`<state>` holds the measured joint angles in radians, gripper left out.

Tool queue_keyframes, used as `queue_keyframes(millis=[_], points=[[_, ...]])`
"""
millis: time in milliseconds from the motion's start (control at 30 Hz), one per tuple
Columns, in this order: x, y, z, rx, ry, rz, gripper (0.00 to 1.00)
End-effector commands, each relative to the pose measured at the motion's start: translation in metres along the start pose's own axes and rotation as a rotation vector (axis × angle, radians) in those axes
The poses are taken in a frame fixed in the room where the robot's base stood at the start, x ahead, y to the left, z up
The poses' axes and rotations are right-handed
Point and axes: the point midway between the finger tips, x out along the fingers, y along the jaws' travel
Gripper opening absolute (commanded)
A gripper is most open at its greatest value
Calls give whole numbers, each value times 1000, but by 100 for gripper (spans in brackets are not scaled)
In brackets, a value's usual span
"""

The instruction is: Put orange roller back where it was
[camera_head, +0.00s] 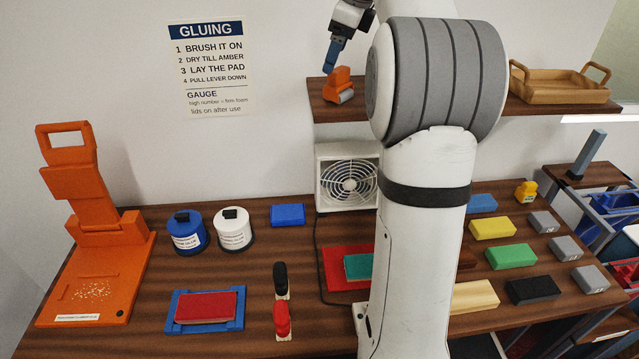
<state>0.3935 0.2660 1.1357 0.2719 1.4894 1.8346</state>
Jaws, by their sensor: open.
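The orange roller (339,83), with a grey cylinder at its lower right, is on the wall shelf (325,111) near its left end. My gripper (329,66) is open and just above the roller, at its upper left. Its blue-grey finger end points down toward the roller. Whether the finger touches the roller cannot be told from this view. My arm covers the middle of the shelf and part of the counter.
A wooden tray (560,93) stands on the shelf's right part. The counter's front middle has clear room.

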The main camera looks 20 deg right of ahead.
Motion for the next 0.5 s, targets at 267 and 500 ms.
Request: queue_keyframes(millis=[267,500], points=[[18,105,4,-628,55,0,82],[46,198,-19,-1190,104,18,82]])
